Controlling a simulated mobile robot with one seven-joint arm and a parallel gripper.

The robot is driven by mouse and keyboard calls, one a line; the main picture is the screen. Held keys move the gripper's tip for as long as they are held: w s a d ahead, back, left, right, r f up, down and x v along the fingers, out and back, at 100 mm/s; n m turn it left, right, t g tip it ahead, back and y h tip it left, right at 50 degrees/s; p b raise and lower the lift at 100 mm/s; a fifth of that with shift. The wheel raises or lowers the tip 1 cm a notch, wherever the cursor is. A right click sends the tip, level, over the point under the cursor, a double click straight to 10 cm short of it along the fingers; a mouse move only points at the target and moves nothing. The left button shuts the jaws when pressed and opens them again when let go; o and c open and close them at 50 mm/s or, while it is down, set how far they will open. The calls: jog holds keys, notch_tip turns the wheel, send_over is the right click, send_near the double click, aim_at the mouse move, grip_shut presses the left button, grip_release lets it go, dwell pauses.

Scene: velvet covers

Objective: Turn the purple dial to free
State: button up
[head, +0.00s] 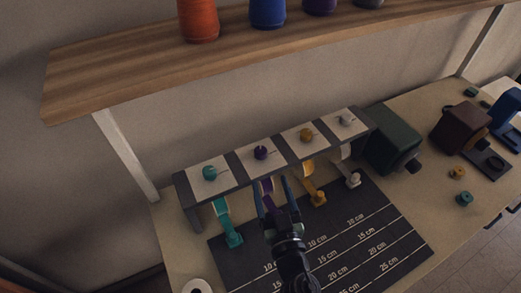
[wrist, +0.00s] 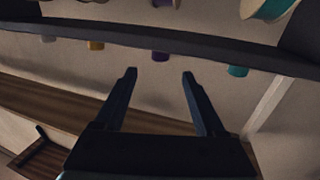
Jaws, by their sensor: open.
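The purple dial (head: 260,153) sits on a white plate of the dark rack, second from the left in the head view. A thin dark line lies beside it, toward the right; I cannot read any marking. My gripper (head: 272,188) is open and empty, in front of and below the dial, near a purple strip (head: 267,184) hanging under the rack. In the wrist view the purple dial (wrist: 160,56) shows past the dark rack edge, between my two fingertips (wrist: 159,72) and apart from them.
The rack (head: 182,188) also carries teal (head: 209,173), orange (head: 306,135) and grey (head: 345,119) dials. A wooden shelf (head: 130,75) with spools hangs above. A ruled black mat (head: 385,245) lies in front; a dark green box (head: 392,140) stands right of the rack.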

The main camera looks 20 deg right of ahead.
aim_at(262, 158)
jog(key=w+b, duration=0.1)
jog(key=w, duration=0.5)
jog(key=w+b, duration=0.1)
jog(key=w, duration=0.2)
jog(key=shift+w+d+f+b, duration=0.15)
jog(key=shift+w+d+b, duration=0.1)
jog(key=shift+b, duration=0.1)
jog(key=shift+w, duration=0.85)
grip_shut()
